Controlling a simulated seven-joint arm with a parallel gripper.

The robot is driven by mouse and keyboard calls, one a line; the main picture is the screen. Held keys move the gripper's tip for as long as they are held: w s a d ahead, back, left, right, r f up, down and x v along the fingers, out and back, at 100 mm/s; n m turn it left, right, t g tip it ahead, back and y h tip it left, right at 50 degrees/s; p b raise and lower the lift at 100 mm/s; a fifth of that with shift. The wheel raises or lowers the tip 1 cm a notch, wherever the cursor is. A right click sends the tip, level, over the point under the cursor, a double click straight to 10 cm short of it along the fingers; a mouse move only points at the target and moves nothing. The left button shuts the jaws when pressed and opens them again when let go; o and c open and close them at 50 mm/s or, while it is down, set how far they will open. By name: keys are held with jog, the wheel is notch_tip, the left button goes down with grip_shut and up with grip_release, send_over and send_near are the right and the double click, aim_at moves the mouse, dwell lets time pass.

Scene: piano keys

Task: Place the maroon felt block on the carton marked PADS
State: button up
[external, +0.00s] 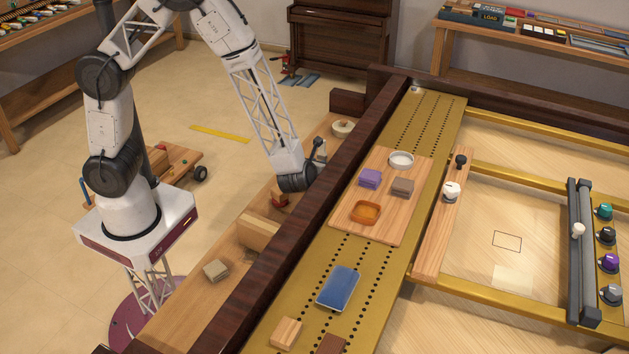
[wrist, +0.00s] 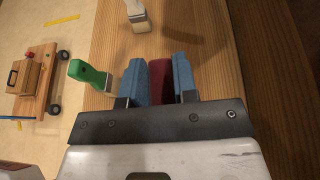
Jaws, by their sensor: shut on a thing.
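The maroon felt block (wrist: 160,82) sits between the two blue fingers of my gripper (wrist: 160,70) in the wrist view, and the fingers are shut on it. In the external view my gripper (external: 297,182) is low over the wooden ledge, left of the dark rail, and its fingertips are largely hidden. A small red thing (external: 279,200) shows just below it; I cannot tell whether it is the block. No carton with a readable PADS marking shows in either view.
A green-handled tool (wrist: 90,75) and a pale brush (wrist: 138,16) lie close to the fingers. The dark rail (external: 330,185) separates the ledge from a wooden board (external: 385,222) holding a purple block (external: 370,178), a brown block (external: 402,187), an amber tray (external: 366,212) and a white ring (external: 401,160).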

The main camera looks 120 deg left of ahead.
jog(key=shift+d, duration=0.1)
jog(key=shift+s+d+r, duration=0.1)
jog(key=shift+d, duration=0.55)
jog(key=s+d+r, duration=0.1)
jog(key=s+d, duration=0.2)
jog(key=d, duration=0.5)
jog(key=s+d+r, duration=0.1)
jog(key=s+d, duration=0.2)
jog(key=d, duration=0.4)
jog(key=s+d+r, duration=0.2)
jog(key=s+d, duration=1.2)
jog(key=s, duration=0.1)
jog(key=shift+s+d+r+m+t, duration=0.25)
jog(key=shift+r+m+t, duration=0.05)
jog(key=shift+t, duration=0.1)
jog(key=shift+w, duration=0.1)
send_over(259, 222)
jog(key=shift+f, duration=0.75)
jog(key=shift+f, duration=0.1)
jog(key=shift+f, duration=1.7)
